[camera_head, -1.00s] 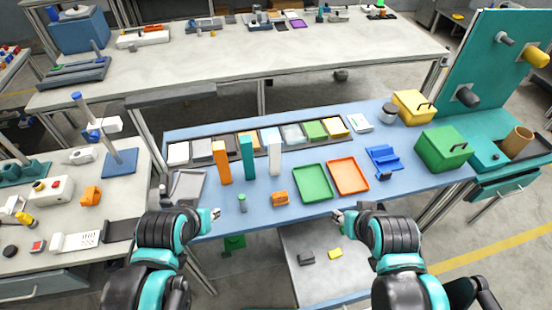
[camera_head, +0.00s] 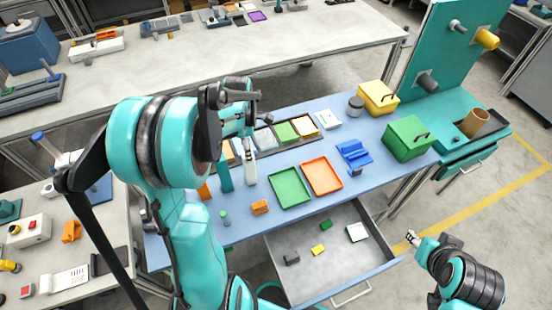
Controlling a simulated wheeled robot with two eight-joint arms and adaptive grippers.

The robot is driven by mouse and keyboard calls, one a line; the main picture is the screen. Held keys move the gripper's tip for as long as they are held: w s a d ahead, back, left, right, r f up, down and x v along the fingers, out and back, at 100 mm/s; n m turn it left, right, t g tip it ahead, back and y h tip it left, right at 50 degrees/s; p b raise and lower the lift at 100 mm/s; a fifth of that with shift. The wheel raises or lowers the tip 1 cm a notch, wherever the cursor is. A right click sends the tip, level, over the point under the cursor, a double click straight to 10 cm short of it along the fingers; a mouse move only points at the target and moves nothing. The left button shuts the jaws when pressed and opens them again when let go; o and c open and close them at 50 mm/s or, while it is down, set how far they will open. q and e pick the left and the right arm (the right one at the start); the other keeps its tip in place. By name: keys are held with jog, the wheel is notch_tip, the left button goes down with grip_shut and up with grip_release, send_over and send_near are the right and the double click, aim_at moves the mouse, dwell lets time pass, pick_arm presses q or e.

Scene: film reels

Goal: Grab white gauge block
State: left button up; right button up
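The white gauge block (camera_head: 251,172) stands upright on the blue bench, just right of the teal upright block (camera_head: 225,178). My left arm reaches over the bench. Its gripper (camera_head: 248,147) points down at the top of the white block. The finger gap is too small and partly hidden, so I cannot tell whether it touches or grips the block. My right gripper (camera_head: 412,238) is apart from everything, right of the open drawer, and its finger opening is unclear.
A green tray (camera_head: 289,188) and an orange tray (camera_head: 322,176) lie right of the block. A small orange block (camera_head: 260,208) lies in front. The open drawer (camera_head: 290,243) holds several small pieces. My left arm hides the bench's left part.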

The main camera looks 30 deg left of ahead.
aim_at(250, 168)
pick_arm(q)
jog(key=shift+w+f, duration=0.25)
jog(key=shift+w, duration=0.05)
jog(key=shift+w+d+f+n, duration=0.1)
jog(key=shift+f+n, duration=0.2)
notch_tip(250, 168, down, 7)
jog(key=b, duration=0.2)
jog(key=shift+a, duration=0.3)
grip_shut()
